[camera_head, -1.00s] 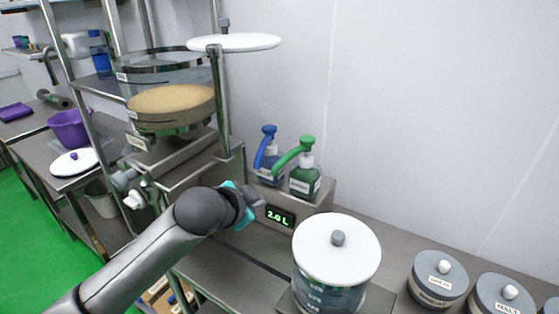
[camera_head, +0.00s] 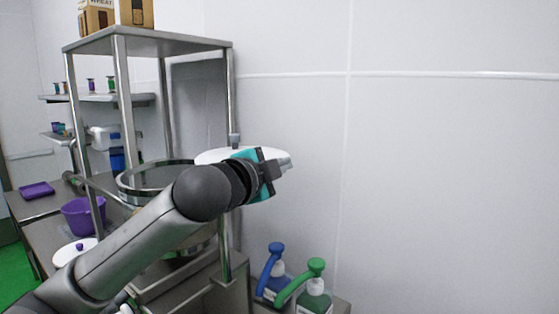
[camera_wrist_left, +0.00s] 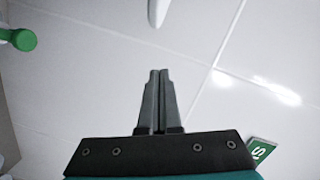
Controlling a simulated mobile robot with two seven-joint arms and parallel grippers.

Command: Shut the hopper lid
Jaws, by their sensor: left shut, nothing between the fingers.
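The white disc-shaped hopper lid (camera_head: 212,156) is on a steel post, swung out to the right of the hopper. My left arm and gripper hide much of it. My left gripper (camera_head: 286,165) is shut and empty, in front of the lid's right part in the head view. I cannot tell if it touches the lid. In the left wrist view its fingers (camera_wrist_left: 159,75) are together against the pale wall. My right gripper is not in view.
A blue pump bottle (camera_head: 272,270) and a green pump bottle (camera_head: 315,290) stand below right. A purple bowl (camera_head: 82,216) is on the left bench. The space before the wall on the right is clear.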

